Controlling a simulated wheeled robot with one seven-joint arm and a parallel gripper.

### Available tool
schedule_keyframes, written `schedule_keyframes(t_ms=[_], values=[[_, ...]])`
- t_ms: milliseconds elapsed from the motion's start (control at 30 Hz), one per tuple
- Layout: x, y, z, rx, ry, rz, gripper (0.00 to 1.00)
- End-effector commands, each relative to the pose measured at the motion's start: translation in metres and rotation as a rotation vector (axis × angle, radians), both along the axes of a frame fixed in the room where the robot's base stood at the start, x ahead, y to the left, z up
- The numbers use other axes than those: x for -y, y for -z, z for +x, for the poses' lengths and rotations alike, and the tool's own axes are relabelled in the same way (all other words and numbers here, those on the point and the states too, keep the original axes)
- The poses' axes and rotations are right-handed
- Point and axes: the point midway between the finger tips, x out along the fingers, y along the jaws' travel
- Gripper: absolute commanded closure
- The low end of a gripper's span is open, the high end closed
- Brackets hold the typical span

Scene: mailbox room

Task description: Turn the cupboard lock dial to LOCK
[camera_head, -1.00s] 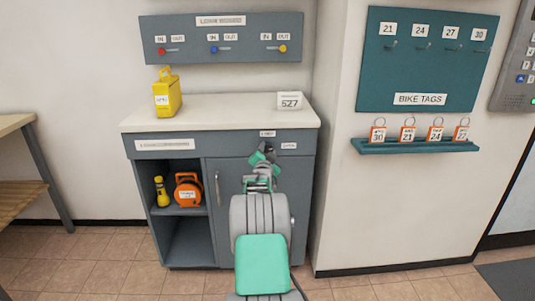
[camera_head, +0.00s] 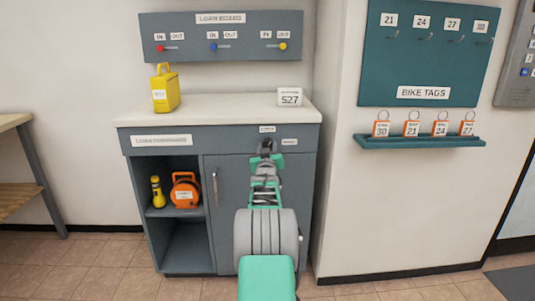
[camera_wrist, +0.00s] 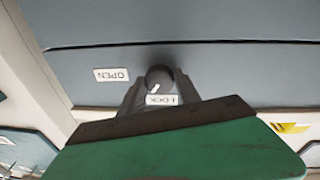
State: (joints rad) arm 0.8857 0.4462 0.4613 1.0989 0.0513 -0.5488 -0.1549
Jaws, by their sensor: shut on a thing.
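The cupboard lock dial (camera_wrist: 160,75) is a dark round knob on the blue-grey cupboard front. In the wrist view its short white mark points down and slightly left, towards the white LOCK label (camera_wrist: 162,99). The OPEN label (camera_wrist: 111,74) lies to the dial's left there. In the head view the LOCK label (camera_head: 267,129) is above the dial and the OPEN label (camera_head: 289,142) to its right. My gripper (camera_head: 267,148) is at the dial with its fingers shut around it. The gripper hides most of the dial in the head view.
The cupboard (camera_head: 227,249) has a door handle (camera_head: 215,188) left of my arm. Open shelves hold a yellow torch (camera_head: 156,192) and an orange reel (camera_head: 186,190). A yellow can (camera_head: 165,90) and a white 527 sign (camera_head: 289,97) stand on top. A bike tag shelf (camera_head: 420,142) is at right.

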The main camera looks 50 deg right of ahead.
Motion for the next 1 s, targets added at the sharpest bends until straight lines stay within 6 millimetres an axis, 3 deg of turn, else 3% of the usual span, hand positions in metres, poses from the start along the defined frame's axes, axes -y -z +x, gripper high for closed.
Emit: schedule_keyframes(t_ms=[500,1000], values=[[0.0012,0.0021,-0.0014,-0.334,0.001,-0.296,1.00],[0.0016,0.0002,-0.0018,-0.466,0.002,-0.410,1.00]])
